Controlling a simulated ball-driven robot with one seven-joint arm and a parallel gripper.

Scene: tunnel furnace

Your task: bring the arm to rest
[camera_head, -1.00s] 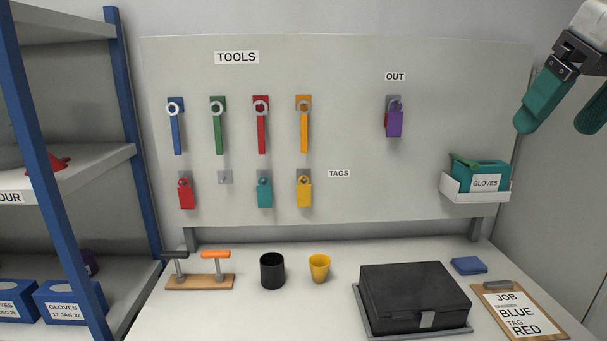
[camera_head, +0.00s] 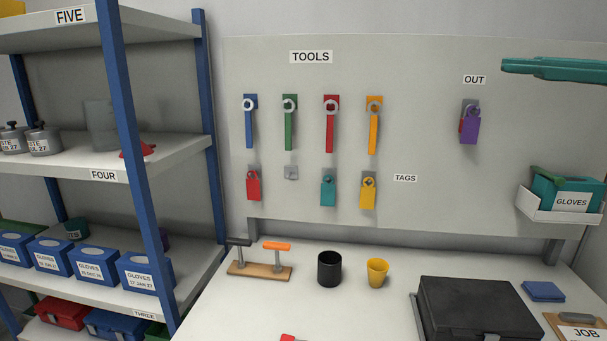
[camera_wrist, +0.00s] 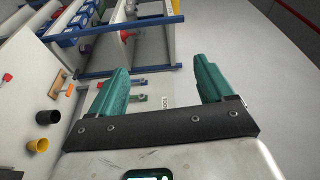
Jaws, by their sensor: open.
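My gripper (camera_wrist: 163,76) shows in the wrist view with its two teal fingers wide apart and nothing between them. In the head view, one teal finger of my gripper (camera_head: 555,69) reaches in from the right edge, level, in front of the board near the OUT label. The rest of my arm is out of that view. The fingers appear clear of the board and shelves, though the exact gap cannot be told.
A tool board (camera_head: 430,130) carries spanners and tags. A white glove bin (camera_head: 555,211) hangs at the right. The bench (camera_head: 240,312) bears a black case (camera_head: 475,308), a black cup (camera_head: 329,268) and a yellow cup (camera_head: 377,272). Blue-posted shelves (camera_head: 205,120) stand left.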

